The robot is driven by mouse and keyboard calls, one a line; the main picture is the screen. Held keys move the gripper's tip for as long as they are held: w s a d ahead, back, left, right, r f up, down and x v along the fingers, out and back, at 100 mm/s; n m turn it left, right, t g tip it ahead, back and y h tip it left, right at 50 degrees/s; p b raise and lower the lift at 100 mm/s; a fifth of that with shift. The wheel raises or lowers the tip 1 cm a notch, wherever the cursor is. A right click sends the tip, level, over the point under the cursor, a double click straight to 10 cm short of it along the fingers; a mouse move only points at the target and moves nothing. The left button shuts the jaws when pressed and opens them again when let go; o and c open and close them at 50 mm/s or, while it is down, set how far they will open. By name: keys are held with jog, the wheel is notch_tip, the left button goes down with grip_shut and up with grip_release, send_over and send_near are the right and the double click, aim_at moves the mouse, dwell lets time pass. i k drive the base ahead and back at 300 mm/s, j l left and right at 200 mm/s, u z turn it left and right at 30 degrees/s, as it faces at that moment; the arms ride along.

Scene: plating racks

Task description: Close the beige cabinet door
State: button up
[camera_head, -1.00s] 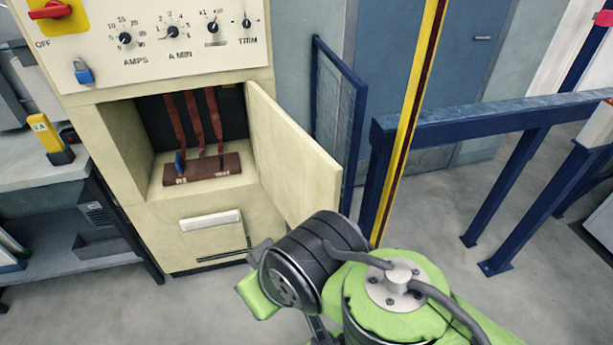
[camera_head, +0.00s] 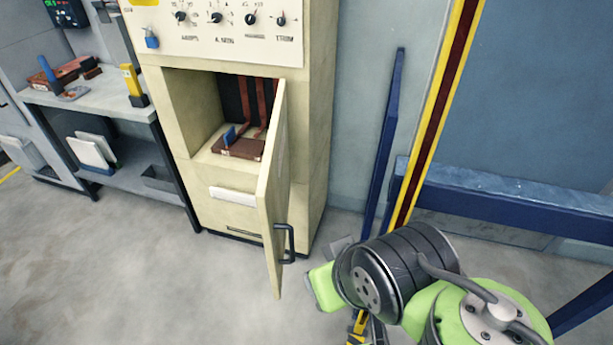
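The beige cabinet (camera_head: 312,130) stands left of centre, with its lower compartment open. Its beige door (camera_head: 272,195) is hinged at the right edge of the opening and sticks out toward me, seen nearly edge-on. A dark bar handle (camera_head: 288,244) is on its outer face, low down near the free edge. My gripper (camera_head: 362,326) is low in the picture, right of the door and apart from the handle in the picture. My wrist hides most of it, and its finger opening cannot be made out.
Inside the compartment is a red-brown block (camera_head: 238,146) with a blue lever. A workbench (camera_head: 95,108) stands left of the cabinet. A yellow post (camera_head: 436,110) and blue rail (camera_head: 500,195) stand at right. Floor in front of the cabinet is clear.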

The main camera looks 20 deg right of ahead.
aim_at(272, 197)
jog(key=l+u, duration=0.15)
jog(key=l, duration=0.5)
jog(key=k+u, duration=0.15)
jog(key=u, duration=0.35)
jog(key=k+u, duration=0.15)
jog(key=u, duration=0.3)
jog(key=k+j+u, duration=0.1)
jog(key=u, duration=0.4)
